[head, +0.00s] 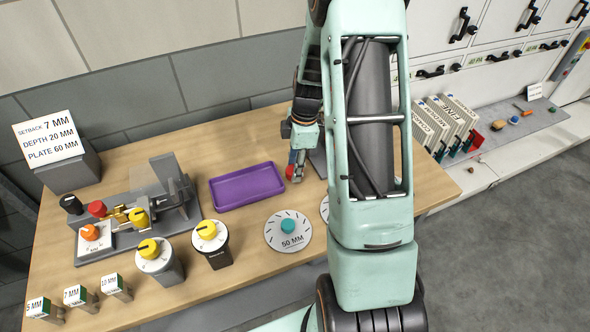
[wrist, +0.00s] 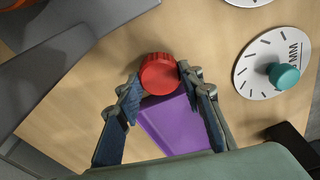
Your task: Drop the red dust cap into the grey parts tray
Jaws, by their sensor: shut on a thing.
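My gripper (head: 297,160) is shut on a red round cap, the dust cap (wrist: 160,73), between its fingertips in the wrist view (wrist: 160,84). In the head view the cap (head: 291,172) shows just right of the purple tray (head: 247,187). It appears above the wooden table; its exact height is hard to tell. The purple tray (wrist: 175,122) lies below the cap in the wrist view. A grey flat piece, apparently the grey parts tray (wrist: 85,38), is at upper left there. In the head view only a sliver of it (head: 318,160) shows; my arm hides the rest.
A 50 MM dial plate (head: 288,232) with a teal knob lies in front. A fixture with coloured knobs (head: 137,212) and yellow-topped dials (head: 210,240) stand left. A second white dial is mostly hidden behind my arm. Bare wood (head: 435,185) shows at the table's right end.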

